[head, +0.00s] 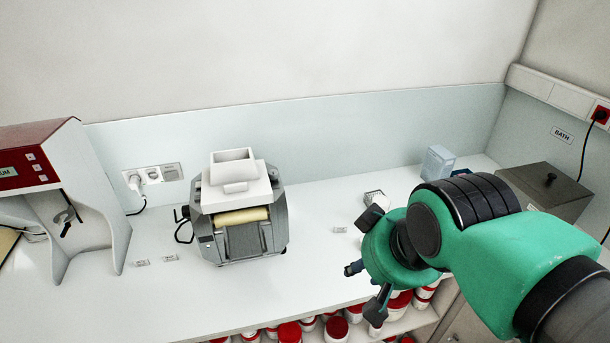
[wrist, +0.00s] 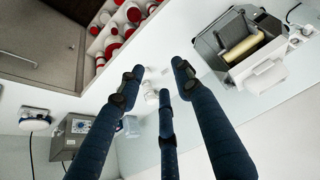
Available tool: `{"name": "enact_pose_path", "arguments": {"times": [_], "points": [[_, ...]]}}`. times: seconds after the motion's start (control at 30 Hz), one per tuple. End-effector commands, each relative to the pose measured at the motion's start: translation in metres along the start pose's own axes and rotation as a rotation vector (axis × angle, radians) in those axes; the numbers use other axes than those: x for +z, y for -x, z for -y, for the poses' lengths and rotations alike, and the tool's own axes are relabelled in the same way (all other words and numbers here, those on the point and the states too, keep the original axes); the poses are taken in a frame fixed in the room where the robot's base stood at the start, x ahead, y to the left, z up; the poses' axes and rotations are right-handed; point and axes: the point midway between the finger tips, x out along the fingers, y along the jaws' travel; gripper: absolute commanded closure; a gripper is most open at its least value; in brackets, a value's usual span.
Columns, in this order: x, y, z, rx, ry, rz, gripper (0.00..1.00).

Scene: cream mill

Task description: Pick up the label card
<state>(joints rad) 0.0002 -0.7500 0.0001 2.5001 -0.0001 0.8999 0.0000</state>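Several small pale cards with dark marks lie flat on the white counter, and I cannot tell which is the label card. One card (head: 340,230) lies just left of my gripper (head: 366,262) in the head view. Two more, a card (head: 141,263) and a card (head: 170,258), lie left of the grey mill. In the wrist view the three dark fingers of my gripper (wrist: 156,85) are spread apart with nothing held. Small white items show beyond the fingertips there, too small to make out. My arm hides part of the counter on the right.
The mill (head: 240,225) stands mid-counter, a red and white machine (head: 70,190) at left. A bluish box (head: 437,162) and a grey metal bath (head: 545,190) stand at right. Red-lidded jars (head: 290,333) fill the shelf below the front edge. The counter right of the mill is mostly clear.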

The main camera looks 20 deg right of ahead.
Motion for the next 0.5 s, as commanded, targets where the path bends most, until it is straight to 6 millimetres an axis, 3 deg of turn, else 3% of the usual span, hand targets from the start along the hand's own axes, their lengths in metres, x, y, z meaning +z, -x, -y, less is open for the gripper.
{"name": "enact_pose_path", "arguments": {"times": [0.27, 0.5], "points": [[-0.013, -0.002, -0.002, 0.002, 0.035, 0.014, 0.66], [-0.048, -0.011, -0.007, 0.004, 0.140, 0.055, 0.66]]}}
